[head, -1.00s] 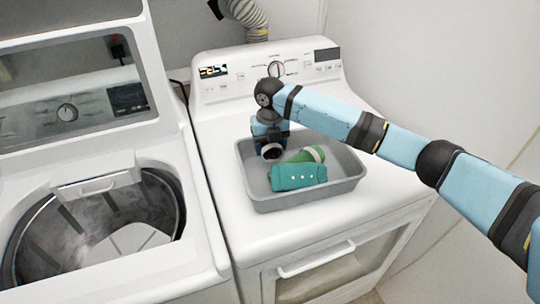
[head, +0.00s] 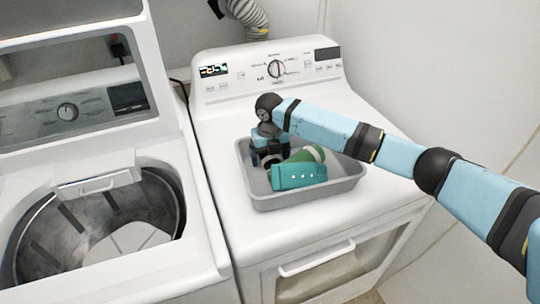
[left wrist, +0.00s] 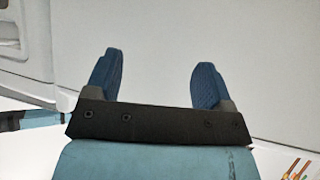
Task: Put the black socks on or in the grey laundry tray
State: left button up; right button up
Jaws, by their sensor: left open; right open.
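The grey laundry tray (head: 308,196) sits on the white dryer top. A teal folded cloth with pale dots (head: 299,176) and a green rolled cloth with a white band (head: 300,157) lie in it. My right gripper (head: 270,160) is down inside the tray's left back part, beside the green cloth. It is open. Dark shapes show at its fingertips; I cannot tell whether they are black socks or gripper parts. I make out no black socks elsewhere. My left gripper (left wrist: 156,78) shows in the left wrist view with blue fingers apart and nothing between them.
The dryer's control panel (head: 268,72) rises behind the tray, and its white top (head: 225,140) is bare around the tray. On the left stands an open top-loading washer (head: 205,235) with a metal drum (head: 75,240) holding a pale shape. A wall is close at right.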

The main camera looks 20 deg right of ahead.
jog(key=shift+r, duration=0.15)
notch_tip(320, 180, up, 11)
jog(key=shift+r, duration=0.55)
